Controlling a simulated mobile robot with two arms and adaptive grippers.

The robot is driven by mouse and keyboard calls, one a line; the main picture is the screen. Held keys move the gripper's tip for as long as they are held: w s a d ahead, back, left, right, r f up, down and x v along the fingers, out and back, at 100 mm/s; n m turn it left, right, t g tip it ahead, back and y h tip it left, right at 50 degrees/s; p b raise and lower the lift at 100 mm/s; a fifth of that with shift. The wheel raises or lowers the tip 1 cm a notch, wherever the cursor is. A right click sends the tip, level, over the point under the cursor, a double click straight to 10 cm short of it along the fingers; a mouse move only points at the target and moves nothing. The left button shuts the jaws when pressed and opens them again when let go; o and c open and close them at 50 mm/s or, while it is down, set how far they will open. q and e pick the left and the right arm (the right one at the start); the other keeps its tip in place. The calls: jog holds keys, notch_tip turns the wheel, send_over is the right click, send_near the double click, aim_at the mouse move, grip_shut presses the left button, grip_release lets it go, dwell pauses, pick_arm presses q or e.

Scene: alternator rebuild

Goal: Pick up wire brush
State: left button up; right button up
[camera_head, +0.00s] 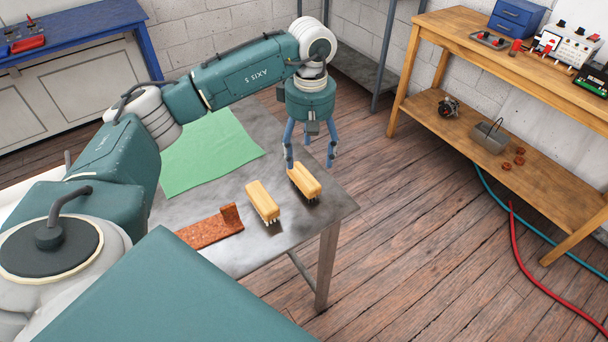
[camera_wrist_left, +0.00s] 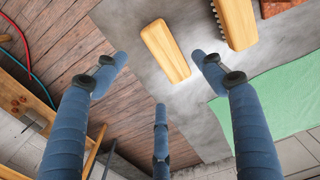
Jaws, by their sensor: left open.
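I see nothing held. My right gripper is not in view.
A rusty angled metal piece (camera_head: 210,230) and a green cloth (camera_head: 208,152) share the table. A wooden bench (camera_head: 465,38) with instruments and a lower shelf stands at right. A blue bench (camera_head: 95,27) is at back left. Hoses lie on the floor.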

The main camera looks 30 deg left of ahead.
aim_at(307, 173)
pick_arm(q)
notch_tip(307, 173, down, 2)
jog(key=shift+s+d+f, duration=0.1)
jog(key=shift+s+f, duration=0.05)
jog(key=shift+f, duration=0.35)
jog(key=shift+f+p, duration=0.3)
jog(key=shift+p, duration=0.2)
jog(key=f+p, duration=0.2)
jog(key=f, duration=0.1)
jog(key=shift+s+a+f, duration=0.15)
jog(key=shift+a+f, duration=0.05)
jog(key=shift+f, duration=0.65)
jog(key=c, duration=1.2)
jog(key=shift+c, duration=0.7)
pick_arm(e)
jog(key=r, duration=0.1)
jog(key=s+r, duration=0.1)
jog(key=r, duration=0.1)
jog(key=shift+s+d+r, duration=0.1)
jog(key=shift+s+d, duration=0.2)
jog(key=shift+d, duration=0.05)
pick_arm(q)
jog(key=shift+r, duration=0.1)
